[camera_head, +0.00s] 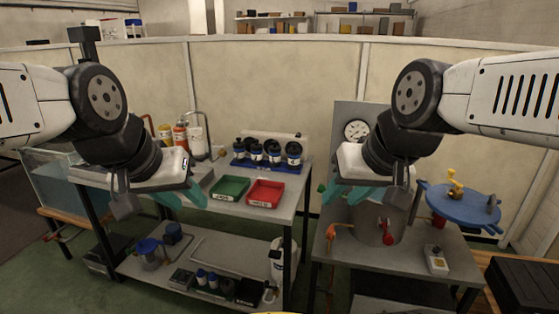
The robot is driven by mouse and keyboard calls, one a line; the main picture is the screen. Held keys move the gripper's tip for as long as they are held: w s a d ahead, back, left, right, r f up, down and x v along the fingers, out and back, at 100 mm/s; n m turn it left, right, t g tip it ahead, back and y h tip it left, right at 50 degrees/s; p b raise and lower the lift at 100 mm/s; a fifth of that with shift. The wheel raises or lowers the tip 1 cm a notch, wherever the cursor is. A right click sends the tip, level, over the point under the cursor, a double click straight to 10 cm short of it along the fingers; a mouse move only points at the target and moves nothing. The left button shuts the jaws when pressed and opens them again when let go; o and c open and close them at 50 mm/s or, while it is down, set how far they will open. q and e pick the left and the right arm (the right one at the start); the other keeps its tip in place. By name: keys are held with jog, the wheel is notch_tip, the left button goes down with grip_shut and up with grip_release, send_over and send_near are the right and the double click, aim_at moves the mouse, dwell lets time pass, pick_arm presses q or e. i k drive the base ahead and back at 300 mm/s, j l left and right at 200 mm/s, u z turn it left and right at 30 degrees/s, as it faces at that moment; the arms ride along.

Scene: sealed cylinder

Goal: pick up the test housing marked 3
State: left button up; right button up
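Several dark test housings with white round labels stand upright in a row in a blue rack (253,166) at the back of the left workbench. The numbers on the labels are too small to read, so I cannot tell which housing (275,154) is marked 3. My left gripper (158,203) is in front of and left of the rack, above the bench's left part, fingers apart and empty. My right gripper (372,198) is in front of the right-hand bench, right of the rack, fingers apart and empty. Neither touches a housing.
A green tray (230,188) and a red tray (265,193) lie in front of the rack. Gas bottles (197,138) stand left of it. The right bench carries a pressure gauge (356,131), a grey vessel (378,222), a blue round lid (462,206) and a switch box (436,260).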

aim_at(256, 149)
jog(key=i+j+u, duration=0.15)
jog(key=i+u, duration=0.15)
jog(key=i, duration=0.45)
jog(key=i+u, duration=0.35)
jog(key=i, duration=0.45)
